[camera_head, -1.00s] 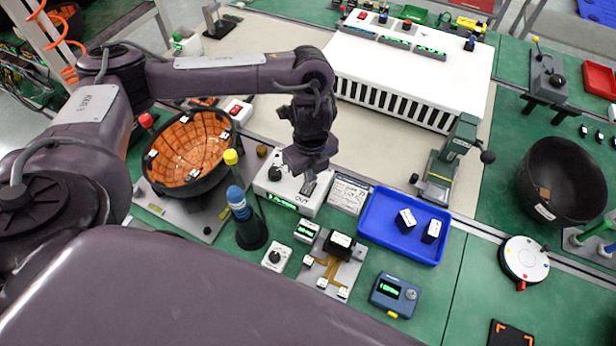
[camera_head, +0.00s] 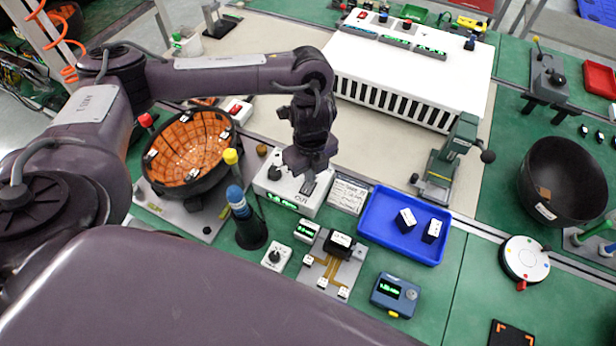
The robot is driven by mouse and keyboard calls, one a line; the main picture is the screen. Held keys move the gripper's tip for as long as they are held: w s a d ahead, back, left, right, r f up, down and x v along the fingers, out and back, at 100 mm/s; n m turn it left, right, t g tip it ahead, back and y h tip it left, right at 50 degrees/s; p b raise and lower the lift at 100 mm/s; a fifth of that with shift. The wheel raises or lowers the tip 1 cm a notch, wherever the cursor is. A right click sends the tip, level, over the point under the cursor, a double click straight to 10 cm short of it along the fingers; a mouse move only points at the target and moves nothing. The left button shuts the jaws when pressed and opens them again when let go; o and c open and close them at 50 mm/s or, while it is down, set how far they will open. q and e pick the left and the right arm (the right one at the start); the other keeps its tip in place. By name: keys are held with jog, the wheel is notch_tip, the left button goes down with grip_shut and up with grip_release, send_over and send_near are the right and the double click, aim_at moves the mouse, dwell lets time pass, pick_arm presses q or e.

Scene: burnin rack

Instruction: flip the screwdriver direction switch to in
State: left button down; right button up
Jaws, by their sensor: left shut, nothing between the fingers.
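A white control box (camera_head: 270,193) stands on the green bench, with a black knob, a green lit display and the printed word OUT on its front right. A small dark switch (camera_head: 308,187) shows above the word OUT, partly hidden by my gripper. My left gripper (camera_head: 309,178) points down over the right part of this box, its fingers shut and empty, at or just above the switch; I cannot tell whether they touch. My right gripper is not in view.
A black bowl with orange lining (camera_head: 190,150) stands left. A blue tray (camera_head: 373,232) with two dark blocks lies right of the box, past a printed card (camera_head: 348,196). Small devices sit in front. A large white slotted unit (camera_head: 410,70) stands behind.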

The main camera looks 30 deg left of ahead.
pick_arm(q)
jog(key=shift+f+b, duration=0.45)
jog(key=shift+f, duration=0.3)
jog(key=shift+r, duration=0.15)
notch_tip(320, 180, up, 7)
jog(key=p, duration=0.7)
dwell(0.5)
jog(key=shift+f, duration=0.2)
